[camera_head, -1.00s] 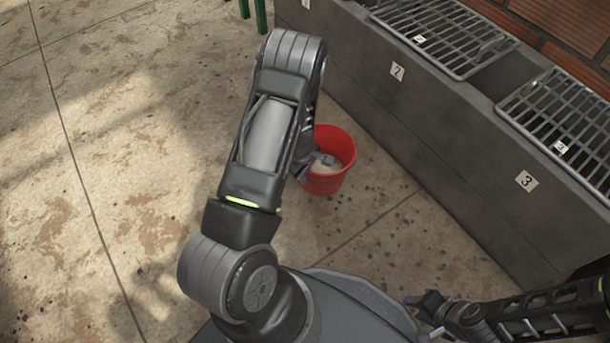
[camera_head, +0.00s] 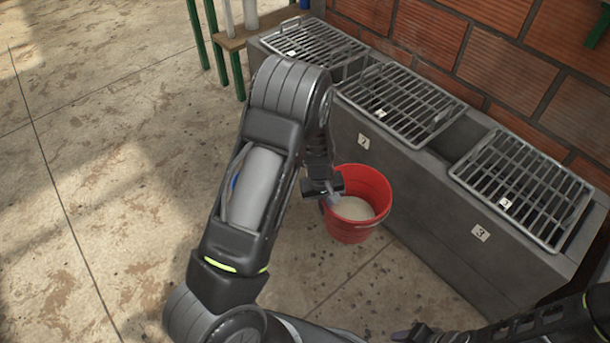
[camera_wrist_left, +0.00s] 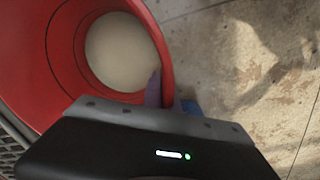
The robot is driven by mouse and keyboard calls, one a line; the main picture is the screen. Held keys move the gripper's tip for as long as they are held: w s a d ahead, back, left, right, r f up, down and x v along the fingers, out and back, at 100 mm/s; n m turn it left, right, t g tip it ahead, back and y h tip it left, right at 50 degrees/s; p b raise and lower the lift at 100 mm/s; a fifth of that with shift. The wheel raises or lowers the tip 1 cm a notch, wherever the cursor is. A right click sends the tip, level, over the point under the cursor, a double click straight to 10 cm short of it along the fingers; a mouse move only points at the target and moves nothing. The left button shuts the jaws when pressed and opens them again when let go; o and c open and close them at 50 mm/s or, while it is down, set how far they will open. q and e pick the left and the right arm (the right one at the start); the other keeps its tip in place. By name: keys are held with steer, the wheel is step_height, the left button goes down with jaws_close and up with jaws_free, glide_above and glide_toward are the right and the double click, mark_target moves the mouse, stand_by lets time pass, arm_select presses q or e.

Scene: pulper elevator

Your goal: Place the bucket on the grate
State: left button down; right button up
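The red bucket (camera_head: 352,230), with pale contents inside, hangs upright in front of the grey block. My left gripper (camera_head: 334,194) is at its left rim. In the left wrist view the two fingertips (camera_wrist_left: 168,92) sit on either side of the bucket's rim (camera_wrist_left: 164,50), shut on it. Three metal grates lie on top of the block: a far one (camera_head: 312,42), a middle one (camera_head: 400,102) and a near one (camera_head: 522,188). The bucket is beside the block, lower than the grates. My right gripper (camera_head: 412,334) is at the bottom edge, its fingers unclear.
The grey block (camera_head: 425,205) has number labels on its front, with 2 and 3 readable. A brick wall (camera_head: 480,60) stands behind it. A wooden bench with green legs (camera_head: 237,42) is at the far end. The concrete floor (camera_head: 100,150) at left is clear.

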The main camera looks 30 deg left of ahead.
arm_select(q)
steer(key=d+r+m+p, duration=0.3)
steer(key=r+p, duration=0.3)
steer(key=r, duration=0.6)
steer(key=d+r+m+p, duration=0.4)
steer(key=r+p, duration=0.3)
steer(key=r, duration=0.5)
steer(key=shift+s+d+m+g, duration=0.25)
steer(key=shift+s+m+g, duration=0.15)
steer(key=shift+m, duration=0.3)
steer(key=shift+r, duration=0.1)
steer(key=shift+a, duration=0.1)
